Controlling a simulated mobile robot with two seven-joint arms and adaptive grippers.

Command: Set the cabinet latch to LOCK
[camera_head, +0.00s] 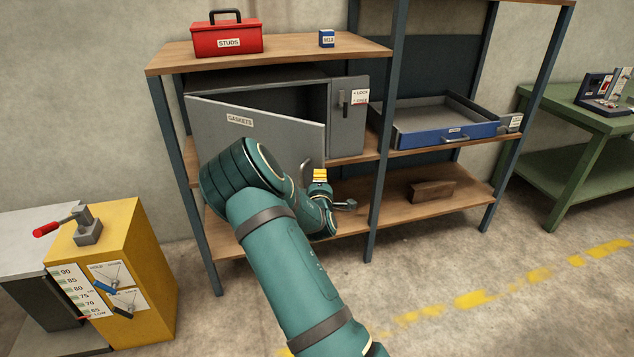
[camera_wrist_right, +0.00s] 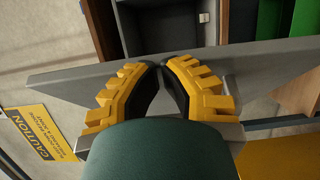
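The grey cabinet (camera_head: 262,84) stands on the middle shelf in the head view. Its door (camera_head: 225,140), labelled GASKETS, is ajar, with a dark gap along its top and right. The door handle (camera_head: 307,165) is near its lower right. The latch (camera_head: 342,98) is a small dark upright lever on the front panel to the right of the opening, beside a label (camera_head: 360,97) reading LOCK and another word. My right gripper (camera_head: 319,175) is just right of the door handle. In the right wrist view its yellow fingers (camera_wrist_right: 163,67) meet at the tips against the door (camera_wrist_right: 265,60), nothing visible between them. My left gripper is out of view.
A red STUDS toolbox (camera_head: 226,38) and a small blue box (camera_head: 326,38) are on the top shelf. A blue tray (camera_head: 445,132) sits right of the cabinet, past a shelf post (camera_head: 379,190). A yellow cabinet (camera_head: 125,270) with a red-handled lever stands at left.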

